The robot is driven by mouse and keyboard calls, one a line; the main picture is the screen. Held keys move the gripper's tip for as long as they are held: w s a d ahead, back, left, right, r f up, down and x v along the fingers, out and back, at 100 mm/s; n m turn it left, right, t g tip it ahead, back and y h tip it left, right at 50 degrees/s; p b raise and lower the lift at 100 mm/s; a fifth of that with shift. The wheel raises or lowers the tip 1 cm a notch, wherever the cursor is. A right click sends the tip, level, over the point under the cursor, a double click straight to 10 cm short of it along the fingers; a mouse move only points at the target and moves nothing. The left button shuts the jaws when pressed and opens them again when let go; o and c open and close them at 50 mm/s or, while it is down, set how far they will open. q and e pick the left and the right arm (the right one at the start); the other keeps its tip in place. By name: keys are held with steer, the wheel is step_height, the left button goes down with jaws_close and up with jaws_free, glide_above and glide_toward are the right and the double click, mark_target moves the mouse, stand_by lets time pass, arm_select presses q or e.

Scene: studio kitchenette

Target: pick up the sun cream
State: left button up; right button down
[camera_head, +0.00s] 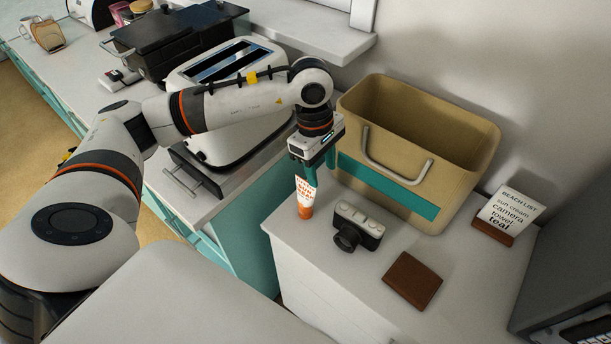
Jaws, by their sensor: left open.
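The sun cream (304,197) is a small white tube with orange print and an orange cap at its bottom. It stands upright on the white counter near its left edge, to the left of the camera. My left gripper (305,176) points down over it, open, with its green fingers at the upper part of the tube. The fingers partly hide the tube's top, and I cannot tell whether they touch it. My right gripper is not in view.
A silver and black camera (358,227) and a brown wallet (412,280) lie close on the right. A large beige basket (475,160) stands behind. A beach list card (512,205) is at the far right. A white toaster (215,75) is behind my left arm.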

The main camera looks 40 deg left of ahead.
mark_target(306, 189)
arm_select(q)
steer(key=a, duration=0.1)
steer(key=a+y, duration=0.1)
steer(key=a, duration=0.1)
steer(key=shift+w+a+r+y, duration=0.1)
steer(key=shift+a+r+y, duration=0.05)
steer(key=shift+a+y, duration=0.15)
step_height(306, 189, down, 6)
steer(key=b, duration=0.3)
steer(key=shift+r, duration=0.25)
steer(key=f+b, duration=0.1)
steer(key=f, duration=0.2)
steer(key=f+b, duration=0.2)
steer(key=f, duration=0.1)
steer(key=shift+w+a+f, duration=0.1)
steer(key=shift+a, duration=0.1)
jaws_close()
